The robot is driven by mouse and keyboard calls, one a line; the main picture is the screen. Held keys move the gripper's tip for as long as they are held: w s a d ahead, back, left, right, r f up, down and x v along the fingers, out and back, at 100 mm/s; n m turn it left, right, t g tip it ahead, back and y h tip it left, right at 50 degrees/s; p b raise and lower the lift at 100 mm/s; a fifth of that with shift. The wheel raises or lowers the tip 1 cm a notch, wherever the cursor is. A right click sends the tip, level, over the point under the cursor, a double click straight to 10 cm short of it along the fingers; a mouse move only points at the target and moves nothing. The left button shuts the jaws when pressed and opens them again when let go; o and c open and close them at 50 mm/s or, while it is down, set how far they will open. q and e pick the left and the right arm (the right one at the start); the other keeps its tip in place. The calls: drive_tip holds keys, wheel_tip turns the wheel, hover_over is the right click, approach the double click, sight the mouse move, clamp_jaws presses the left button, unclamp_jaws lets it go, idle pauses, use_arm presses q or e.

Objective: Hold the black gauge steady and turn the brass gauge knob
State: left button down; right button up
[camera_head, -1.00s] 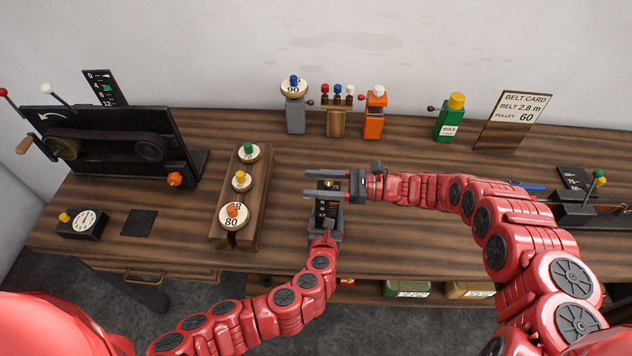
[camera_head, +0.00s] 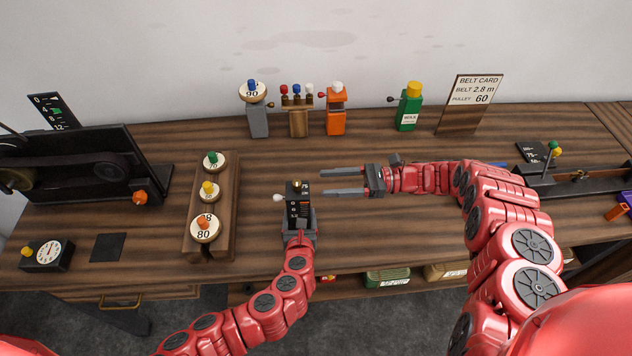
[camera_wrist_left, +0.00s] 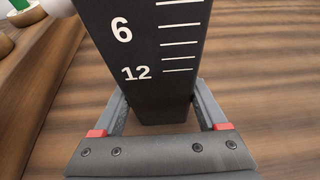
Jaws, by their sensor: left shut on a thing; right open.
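The black gauge (camera_head: 293,212) stands upright on the bench, with a scale face and a white-ended lever (camera_head: 279,197) on its left. The brass knob (camera_head: 297,184) is at its top. My left gripper (camera_head: 300,226) is shut on the gauge's lower part from the front. In the left wrist view, the gauge (camera_wrist_left: 150,55) shows marks 6 and 12 between the fingers of my left gripper (camera_wrist_left: 160,115). My right gripper (camera_head: 323,184) is open and empty, just right of the gauge, its fingers pointing left toward the knob and apart from it.
A wooden block (camera_head: 228,205) with several knobbed discs lies to the left. Grey (camera_head: 258,120), orange (camera_head: 336,121) and green (camera_head: 408,112) devices and a belt card (camera_head: 470,104) stand at the back. A belt machine (camera_head: 85,165) is far left. Bench between gauge and back row is clear.

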use_arm(q)
drive_tip(key=shift+r, duration=0.1)
unclamp_jaws()
drive_tip(key=shift+s, duration=0.1)
